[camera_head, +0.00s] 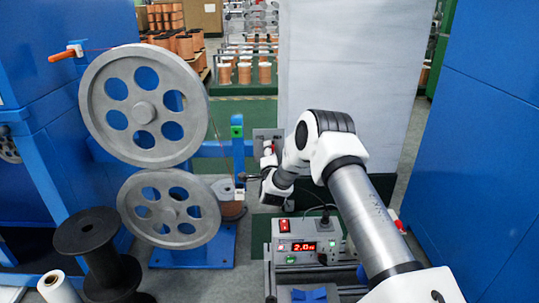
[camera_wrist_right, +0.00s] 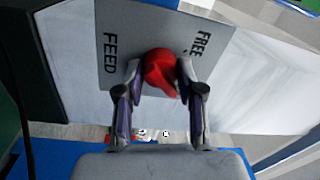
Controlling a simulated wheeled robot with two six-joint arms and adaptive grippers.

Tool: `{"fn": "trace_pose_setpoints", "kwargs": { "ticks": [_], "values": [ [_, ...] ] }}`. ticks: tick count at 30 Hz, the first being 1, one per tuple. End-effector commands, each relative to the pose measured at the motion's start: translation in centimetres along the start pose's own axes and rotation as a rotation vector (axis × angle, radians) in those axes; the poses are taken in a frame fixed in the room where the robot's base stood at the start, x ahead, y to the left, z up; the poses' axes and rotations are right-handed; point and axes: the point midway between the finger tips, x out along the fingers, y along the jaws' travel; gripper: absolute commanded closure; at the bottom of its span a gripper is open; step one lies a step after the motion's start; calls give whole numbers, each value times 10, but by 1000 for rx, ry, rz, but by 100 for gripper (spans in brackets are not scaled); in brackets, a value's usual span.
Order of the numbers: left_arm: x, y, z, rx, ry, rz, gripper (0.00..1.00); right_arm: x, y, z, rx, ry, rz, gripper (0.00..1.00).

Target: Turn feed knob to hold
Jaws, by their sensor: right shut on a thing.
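The red feed knob (camera_wrist_right: 159,70) sits on a grey plate (camera_wrist_right: 125,33) in the right wrist view. The plate reads FEED to the left of the knob and FREE to its right; no HOLD label can be seen. My right gripper (camera_wrist_right: 158,76) is shut on the knob, one finger on each side. In the head view the plate (camera_head: 262,133) stands beyond my right gripper (camera_head: 267,160), which reaches it from the right. My left gripper is not in view.
Two large grey pulleys (camera_head: 143,105) stand left of the plate, with a blue post (camera_head: 238,150) between. A control box (camera_head: 303,248) with a red display sits below my right arm. A black spool (camera_head: 88,233) is at lower left. Blue cabinets flank both sides.

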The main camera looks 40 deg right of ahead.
Motion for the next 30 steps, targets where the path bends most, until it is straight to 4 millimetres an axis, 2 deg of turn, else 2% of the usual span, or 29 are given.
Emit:
{"fn": "trace_pose_setpoints", "kwargs": {
  "ticks": [11, 12, 14, 25, 30],
  "values": [
    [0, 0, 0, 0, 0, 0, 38, 0, 0, -1, 7, 3, 0, 97],
    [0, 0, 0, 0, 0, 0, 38, 0, 0, -1, 7, 3, 0, 55],
    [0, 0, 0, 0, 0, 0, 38, 0, 0, -1, 7, 2, 0, 37],
    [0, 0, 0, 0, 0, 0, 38, -4, 0, 0, 5, 1, 1, 37],
    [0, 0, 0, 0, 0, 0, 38, -34, 0, 0, 6, -1, 4, 37]
  ]
}}
